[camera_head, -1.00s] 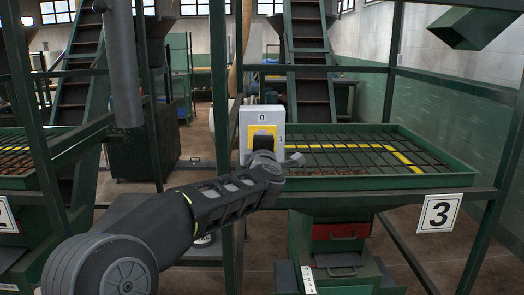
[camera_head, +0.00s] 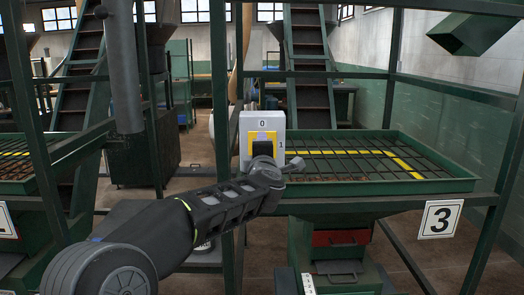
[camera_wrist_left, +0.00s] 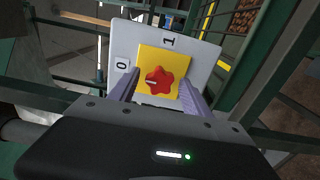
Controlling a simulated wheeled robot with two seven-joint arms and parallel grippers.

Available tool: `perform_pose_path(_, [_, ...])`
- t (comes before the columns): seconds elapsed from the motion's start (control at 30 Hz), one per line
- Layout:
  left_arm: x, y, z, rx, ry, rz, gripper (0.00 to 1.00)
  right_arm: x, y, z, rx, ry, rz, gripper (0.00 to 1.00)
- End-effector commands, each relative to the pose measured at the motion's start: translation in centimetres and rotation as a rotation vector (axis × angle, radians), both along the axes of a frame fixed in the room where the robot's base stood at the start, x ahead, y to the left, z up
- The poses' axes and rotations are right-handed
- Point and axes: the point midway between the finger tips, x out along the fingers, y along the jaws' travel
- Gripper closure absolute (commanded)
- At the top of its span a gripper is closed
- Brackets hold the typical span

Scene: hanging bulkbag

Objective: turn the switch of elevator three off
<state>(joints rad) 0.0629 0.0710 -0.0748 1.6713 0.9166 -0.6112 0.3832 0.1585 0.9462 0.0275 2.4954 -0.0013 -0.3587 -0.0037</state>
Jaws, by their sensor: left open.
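The switch box (camera_head: 264,120) is a light grey plate with a yellow square, marked 0 at the top and 1 at the right. It hangs on a green post in the middle of the head view, where my left gripper (camera_head: 262,145) hides the knob. In the left wrist view the red knob (camera_wrist_left: 160,80) sits on the yellow square (camera_wrist_left: 152,58). A white mark shows on the knob's left, toward the side marked 0. My left gripper (camera_wrist_left: 161,88) is open, with a finger on either side of the knob; I cannot tell whether they touch it.
Behind the switch box lies a green grated tray (camera_head: 440,186). Green posts and beams stand close around my left arm. A grey pipe (camera_head: 121,65) hangs at the upper left.

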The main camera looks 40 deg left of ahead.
Motion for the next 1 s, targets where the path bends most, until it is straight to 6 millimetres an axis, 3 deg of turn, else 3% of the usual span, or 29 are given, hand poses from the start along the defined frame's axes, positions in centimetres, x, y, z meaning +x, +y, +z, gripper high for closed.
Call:
perform_pose_path(0.27, [-0.6,-0.5,0.1,0.001,-0.001,-0.001,0.44,0.0,0.0,-0.1,0.000,0.000,0.000,0.64])
perform_pose_path(0.7, [-5.7,-4.3,0.0,0.000,-0.001,0.000,0.44,0.0,0.0,-0.6,0.000,0.000,0.000,0.64])
perform_pose_path(1.0, [-6.2,-4.7,0.0,0.000,0.000,0.000,0.44,0.0,0.0,-0.6,0.000,0.000,0.000,0.64])
